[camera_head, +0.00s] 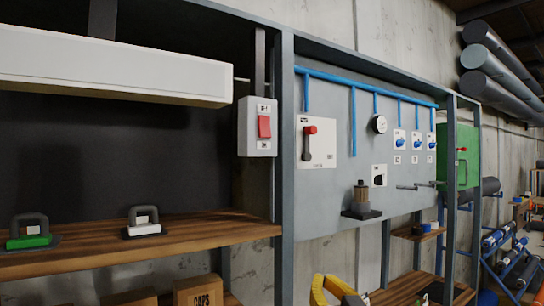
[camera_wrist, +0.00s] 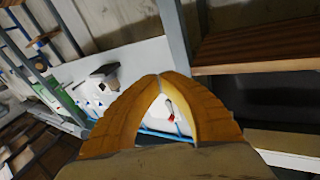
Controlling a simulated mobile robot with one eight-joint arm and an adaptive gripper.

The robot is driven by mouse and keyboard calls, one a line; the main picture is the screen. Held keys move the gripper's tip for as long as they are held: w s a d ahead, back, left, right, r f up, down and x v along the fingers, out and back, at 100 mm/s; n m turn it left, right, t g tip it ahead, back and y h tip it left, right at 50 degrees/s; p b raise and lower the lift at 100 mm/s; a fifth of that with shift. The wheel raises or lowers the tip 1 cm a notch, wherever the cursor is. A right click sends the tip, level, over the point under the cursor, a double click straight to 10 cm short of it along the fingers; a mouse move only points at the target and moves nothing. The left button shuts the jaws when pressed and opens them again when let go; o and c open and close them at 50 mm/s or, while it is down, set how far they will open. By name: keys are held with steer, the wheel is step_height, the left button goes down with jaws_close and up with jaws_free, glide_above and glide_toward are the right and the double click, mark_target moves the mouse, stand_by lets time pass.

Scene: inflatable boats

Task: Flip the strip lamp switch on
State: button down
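The strip lamp switch (camera_head: 264,127) is a red rocker on a grey box (camera_head: 257,147), fixed on the frame post right of the dark back panel in the head view. The white strip lamp (camera_head: 110,70) hangs to its upper left; no glow shows. My yellow gripper (camera_head: 323,280) is at the bottom edge of the head view, below and right of the switch and apart from it. In the wrist view my gripper's fingertips (camera_wrist: 160,76) meet with nothing held between them. I cannot make out the switch in the wrist view.
A wooden shelf (camera_head: 150,244) with two handled tools runs below the switch. Right of the post, a grey board (camera_head: 340,200) carries a red-knobbed lever (camera_head: 309,143), a gauge (camera_head: 379,124) and blue pipes. A green box (camera_head: 458,155) is farther right.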

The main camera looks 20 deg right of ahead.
mark_target(269, 126)
steer(key=a+r+n+t+y+p, duration=0.2)
steer(key=r+y+p, duration=0.3)
steer(key=r, duration=0.8)
steer(key=a+r+n+t+y+p, duration=0.2)
steer(key=r+p, duration=0.6)
steer(key=r, duration=0.5)
steer(key=n+t+y, duration=0.1)
steer(key=n+y, duration=0.1)
steer(key=y, duration=0.1)
steer(key=shift+r+n+t+y, duration=0.2)
steer(key=shift+n+t+y, duration=0.1)
steer(key=shift+n, duration=0.1)
steer(key=shift+s, duration=0.1)
steer(key=p+x, duration=0.1)
steer(key=x, duration=0.3)
steer(key=w+f+p+x, duration=0.1)
steer(key=p+x, duration=0.1)
steer(key=x, duration=0.2)
steer(key=f+p+x, duration=0.1)
steer(key=p+x, duration=0.1)
steer(key=x, duration=0.3)
steer(key=shift+w+a+f, duration=0.15)
steer(key=shift+w, duration=0.15)
steer(key=shift+f, duration=0.1)
